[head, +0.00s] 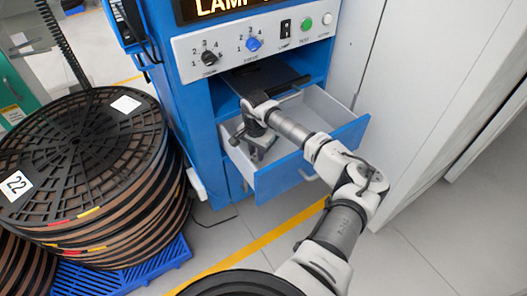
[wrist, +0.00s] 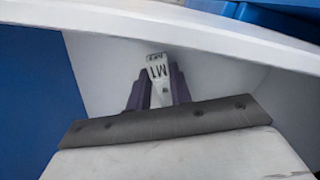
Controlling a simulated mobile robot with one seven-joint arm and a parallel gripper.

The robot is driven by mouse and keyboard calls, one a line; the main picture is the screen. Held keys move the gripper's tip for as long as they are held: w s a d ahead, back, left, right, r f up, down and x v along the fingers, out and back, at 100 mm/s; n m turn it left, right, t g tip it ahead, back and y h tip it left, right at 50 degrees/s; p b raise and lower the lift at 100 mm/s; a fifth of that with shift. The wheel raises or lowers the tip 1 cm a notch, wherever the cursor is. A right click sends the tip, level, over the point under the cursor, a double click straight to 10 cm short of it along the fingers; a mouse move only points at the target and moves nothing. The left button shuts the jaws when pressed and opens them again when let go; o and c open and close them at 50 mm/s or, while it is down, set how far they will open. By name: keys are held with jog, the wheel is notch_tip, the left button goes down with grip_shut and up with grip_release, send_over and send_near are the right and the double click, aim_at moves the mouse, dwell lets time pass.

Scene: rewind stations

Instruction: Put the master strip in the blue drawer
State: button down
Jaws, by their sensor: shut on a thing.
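The blue drawer (head: 300,172) is pulled open below the control panel, with a white inside. My gripper (head: 259,148) is down inside the drawer. In the wrist view my gripper (wrist: 157,95) is shut on the master strip (wrist: 158,72), a small white piece with dark lettering held between the two purple-grey fingers. The drawer's white wall (wrist: 215,28) runs across the wrist view beyond the fingertips. The strip is too small to make out in the head view. I cannot tell whether it touches the drawer's bottom.
The blue cabinet (head: 186,100) has knobs and buttons on its panel (head: 265,45). A dark shelf surface (head: 270,77) lies above the drawer. Stacked black reels (head: 85,140) stand on a blue pallet (head: 130,277) at left. Light grey cabinets (head: 425,100) stand at right.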

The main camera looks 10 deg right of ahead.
jog(key=shift+w+d+f, duration=0.2)
jog(key=shift+d+f, duration=0.1)
jog(key=shift+d, duration=0.35)
jog(key=shift+w+d+f, duration=0.2)
jog(key=shift+d+f, duration=0.05)
jog(key=shift+d, duration=0.35)
jog(key=shift+f, duration=0.1)
jog(key=c, duration=1.3)
grip_release()
jog(key=shift+o, duration=0.2)
notch_tip(320, 180, up, 12)
jog(key=shift+p, duration=0.3)
